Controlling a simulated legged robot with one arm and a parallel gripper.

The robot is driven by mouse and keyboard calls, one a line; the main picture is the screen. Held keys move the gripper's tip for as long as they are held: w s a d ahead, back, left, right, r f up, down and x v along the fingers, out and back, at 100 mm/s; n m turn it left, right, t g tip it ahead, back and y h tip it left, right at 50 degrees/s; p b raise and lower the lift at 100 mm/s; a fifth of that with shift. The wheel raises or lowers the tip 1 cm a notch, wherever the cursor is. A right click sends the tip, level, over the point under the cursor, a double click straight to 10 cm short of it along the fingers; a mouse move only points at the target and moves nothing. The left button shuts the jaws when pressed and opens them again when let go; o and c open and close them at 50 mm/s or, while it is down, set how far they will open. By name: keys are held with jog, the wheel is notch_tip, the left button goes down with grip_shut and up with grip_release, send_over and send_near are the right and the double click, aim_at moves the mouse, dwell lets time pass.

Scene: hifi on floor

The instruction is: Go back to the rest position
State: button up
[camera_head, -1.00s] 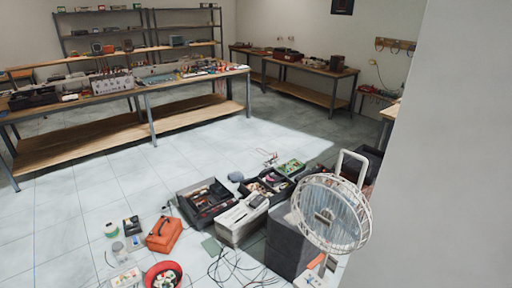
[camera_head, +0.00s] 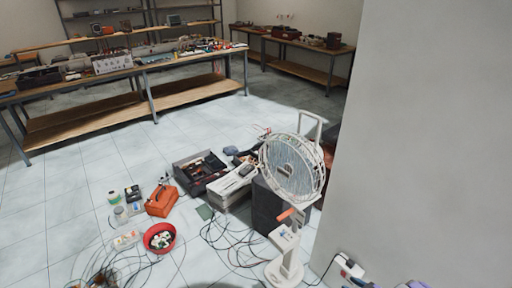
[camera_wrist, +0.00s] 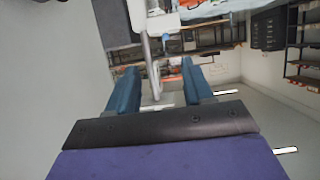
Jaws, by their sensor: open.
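My gripper (camera_wrist: 160,88) shows in the wrist view, with two blue fingers standing apart and nothing held between them. Beyond the fingers there is a pale upright post and some small orange things, too blurred to name.
A white fan (camera_head: 291,170) stands at centre right, close to a grey wall (camera_head: 425,130). Left of it lie an orange toolbox (camera_head: 162,200), a red bowl (camera_head: 160,237), a dark open case (camera_head: 200,170) and loose cables (camera_head: 225,238). A power strip (camera_head: 347,268) is at the wall's foot.

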jog(key=w+d+r+m+h, duration=0.3)
jog(key=w+r+h, duration=0.4)
jog(key=w+r, duration=1.3)
jog(key=s+a+r+m+g+h, duration=0.1)
jog(key=a+r, duration=0.2)
jog(key=r, duration=0.5)
jog(key=s+a+r+m+h, duration=0.1)
jog(key=s+a+r+h, duration=0.15)
jog(key=r, duration=0.55)
jog(key=s+a+r+m+g, duration=0.1)
jog(key=s+a+r+g, duration=0.2)
jog(key=s+a+r, duration=0.35)
jog(key=s+a+r+m+g, duration=0.15)
jog(key=s+a+r, duration=0.25)
jog(key=s, duration=0.6)
jog(key=s+a+r+g, duration=0.1)
jog(key=s+a, duration=0.3)
jog(key=s, duration=0.7)
jog(key=s+a+r+g+y, duration=0.1)
jog(key=s+a+r+g, duration=0.1)
jog(key=s, duration=1)
jog(key=s+a+r+g+y, duration=0.1)
jog(key=s+a+g, duration=0.3)
jog(key=s+a, duration=0.3)
jog(key=s, duration=0.5)
jog(key=shift+s+r, duration=0.25)
